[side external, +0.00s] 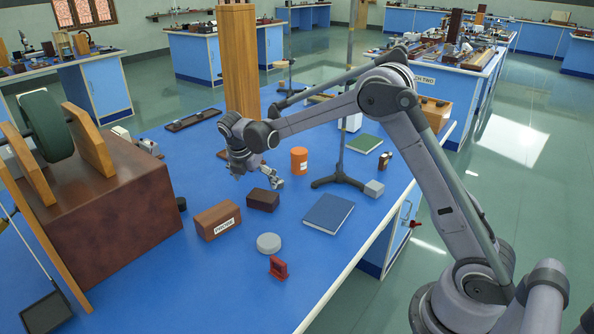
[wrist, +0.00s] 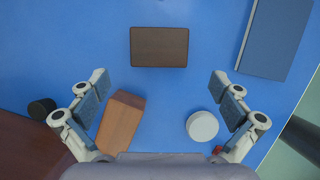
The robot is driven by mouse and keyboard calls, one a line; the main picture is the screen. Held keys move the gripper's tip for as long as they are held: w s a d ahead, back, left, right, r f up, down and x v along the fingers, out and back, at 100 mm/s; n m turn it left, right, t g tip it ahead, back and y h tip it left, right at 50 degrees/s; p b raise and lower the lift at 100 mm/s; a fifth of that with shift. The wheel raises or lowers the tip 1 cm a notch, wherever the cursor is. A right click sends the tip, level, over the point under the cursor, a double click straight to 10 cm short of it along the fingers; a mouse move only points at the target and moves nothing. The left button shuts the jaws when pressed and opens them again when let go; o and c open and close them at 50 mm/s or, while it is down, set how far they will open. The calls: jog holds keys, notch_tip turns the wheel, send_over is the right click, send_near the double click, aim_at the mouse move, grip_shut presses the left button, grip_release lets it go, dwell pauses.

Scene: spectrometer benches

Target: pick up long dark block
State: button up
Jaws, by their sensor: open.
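A dark brown block (side external: 263,200) lies on the blue bench top, just behind and right of a brown box labelled PRISM (side external: 217,221). In the wrist view the dark block (wrist: 159,46) lies crosswise near the top, beyond the fingertips. My gripper (side external: 258,178) is above the bench, near the dark block. In the wrist view my gripper (wrist: 159,85) is open, with its fingers wide apart and nothing between the tips. The brown box (wrist: 121,124) shows inside the left finger. The dark block is fully visible there.
A blue book (side external: 328,214) lies right of the block. A white-grey disc (side external: 268,243) and a red piece (side external: 278,268) are in front. An orange jar (side external: 299,160) and a stand (side external: 339,178) are behind. A large brown apparatus (side external: 110,215) stands left.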

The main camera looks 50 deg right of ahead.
aim_at(262, 195)
jog(key=x, duration=0.9)
jog(key=shift+w+d, duration=0.1)
jog(key=c, duration=1.1)
